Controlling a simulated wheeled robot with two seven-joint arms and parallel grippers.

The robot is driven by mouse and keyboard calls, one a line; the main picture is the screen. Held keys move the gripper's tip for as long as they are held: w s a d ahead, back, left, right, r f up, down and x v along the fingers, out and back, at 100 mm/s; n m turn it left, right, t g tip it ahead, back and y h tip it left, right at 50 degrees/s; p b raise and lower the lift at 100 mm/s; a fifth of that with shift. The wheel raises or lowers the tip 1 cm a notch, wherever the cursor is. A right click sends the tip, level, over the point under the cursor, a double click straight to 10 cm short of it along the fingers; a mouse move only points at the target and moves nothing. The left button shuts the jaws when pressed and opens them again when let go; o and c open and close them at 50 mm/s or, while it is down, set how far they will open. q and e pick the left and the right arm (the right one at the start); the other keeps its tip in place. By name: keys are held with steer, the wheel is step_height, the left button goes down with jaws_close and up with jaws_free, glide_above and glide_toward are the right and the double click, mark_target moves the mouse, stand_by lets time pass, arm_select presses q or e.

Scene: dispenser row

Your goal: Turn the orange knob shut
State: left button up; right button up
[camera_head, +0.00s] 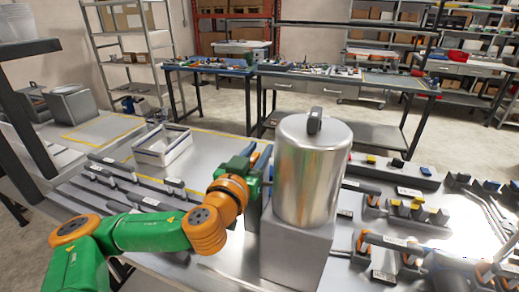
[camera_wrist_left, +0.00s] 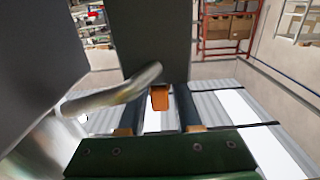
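A shiny metal dispenser (camera_head: 312,170) with a black handle on its lid stands on a grey block (camera_head: 297,250) in the head view. In the left wrist view, a curved metal spout (camera_wrist_left: 112,97) comes in from the left, and the orange knob (camera_wrist_left: 159,98) is near its end. My left gripper (camera_head: 258,165) is beside the dispenser's left side. In the wrist view its two fingers (camera_wrist_left: 158,122) are apart, one on either side of the knob's line, with a gap between them. Contact with the knob cannot be told. In the head view the knob is not clearly visible. My right gripper is not in view.
A light open tray (camera_head: 163,146) lies on the bench left of the dispenser. Several dark long-handled items lie on the bench's left part. Several dark fixtures with orange and yellow parts (camera_head: 415,210) fill the right side. Workbenches and shelves stand behind.

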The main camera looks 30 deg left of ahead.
arm_select(q)
steer(key=shift+w+a, duration=0.1)
jaws_close()
steer(key=shift+f, duration=0.1)
